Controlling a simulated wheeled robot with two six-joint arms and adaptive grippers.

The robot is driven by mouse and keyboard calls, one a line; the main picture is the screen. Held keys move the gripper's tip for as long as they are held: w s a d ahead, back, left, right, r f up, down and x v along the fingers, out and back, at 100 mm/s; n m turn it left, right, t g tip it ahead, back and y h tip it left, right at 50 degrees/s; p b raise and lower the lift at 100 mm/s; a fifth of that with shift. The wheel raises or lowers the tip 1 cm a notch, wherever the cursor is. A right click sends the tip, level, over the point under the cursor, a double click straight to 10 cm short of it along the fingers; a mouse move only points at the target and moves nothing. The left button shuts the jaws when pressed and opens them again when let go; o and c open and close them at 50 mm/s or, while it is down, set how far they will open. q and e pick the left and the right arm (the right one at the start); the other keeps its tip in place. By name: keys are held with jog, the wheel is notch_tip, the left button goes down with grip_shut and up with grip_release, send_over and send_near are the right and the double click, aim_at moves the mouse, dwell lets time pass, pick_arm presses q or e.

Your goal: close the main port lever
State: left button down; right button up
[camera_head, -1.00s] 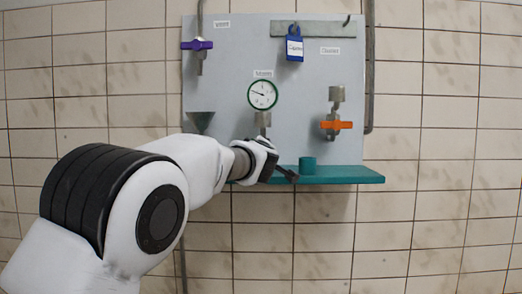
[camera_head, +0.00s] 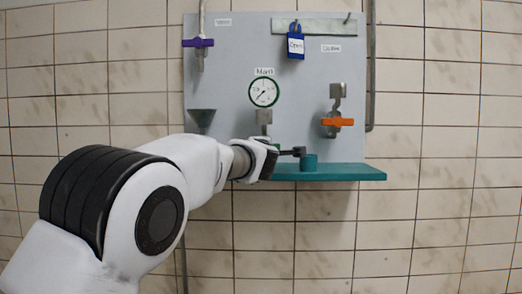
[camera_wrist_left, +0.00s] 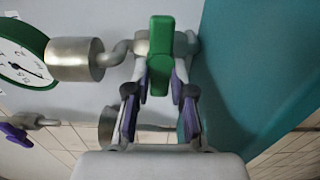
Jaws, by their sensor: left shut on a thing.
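The green main port lever (camera_wrist_left: 160,38) shows in the left wrist view on a metal pipe fitting beside the gauge. My left gripper (camera_wrist_left: 160,86) is shut on this lever, with one purple-padded finger on each side of it. In the head view my left gripper (camera_head: 290,151) is below the round gauge (camera_head: 263,92) labelled Main, just above the teal shelf. My gripper hides most of the lever there. The gauge needle points to the lower left. My right gripper is not in view.
A teal shelf (camera_head: 350,173) with a small teal cup (camera_head: 309,163) is close to my gripper. A purple-handled valve (camera_head: 198,43), funnel (camera_head: 201,115), blue padlock (camera_head: 296,46) and orange-handled valve (camera_head: 338,122) are on the grey board (camera_head: 228,75).

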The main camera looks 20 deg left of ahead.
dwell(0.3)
pick_arm(q)
jog(key=c, duration=1)
grip_release()
